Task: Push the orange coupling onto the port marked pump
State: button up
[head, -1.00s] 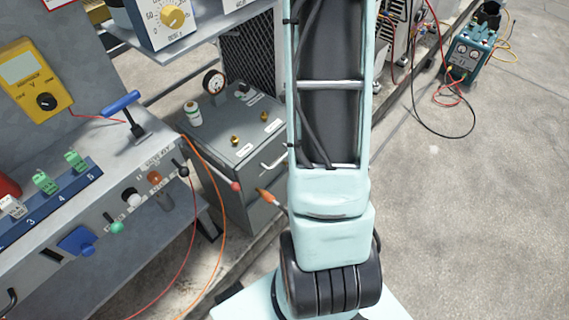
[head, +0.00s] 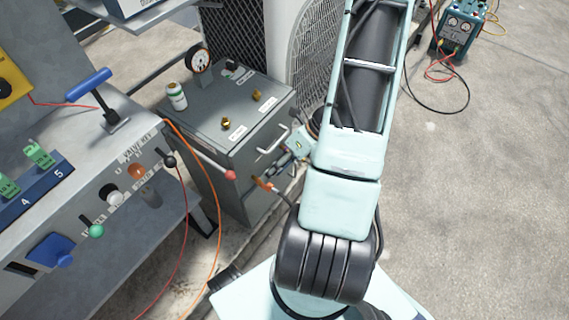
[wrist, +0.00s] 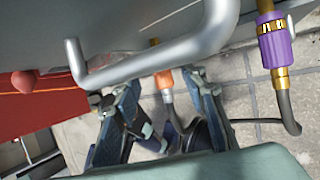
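The orange coupling (head: 263,183) hangs on a dark hose beside the front of the grey cabinet. In the wrist view the orange coupling (wrist: 164,79) shows between and beyond my fingertips, with no clear contact. My gripper (wrist: 163,88) is open; in the head view my gripper (head: 278,166) is just up and right of the coupling, partly hard to make out. Two brass ports, a front one (head: 225,122) and a back one (head: 257,95), stand on the cabinet top beside white labels. The labels are too small to read, so I cannot tell which is marked pump.
The cabinet's bar handle (wrist: 150,62) crosses close in front of my fingers. A purple coupling (wrist: 278,45) on a hose is at the right. A red-balled rod (head: 230,175) sticks out left of the coupling. A gauge (head: 199,60) and bottle (head: 176,96) stand on the cabinet (head: 200,133).

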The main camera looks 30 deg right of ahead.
aim_at(269, 187)
jog(key=shift+b+x, duration=0.55)
jog(key=shift+x, duration=1.5)
jog(key=shift+c, duration=0.2)
grip_shut()
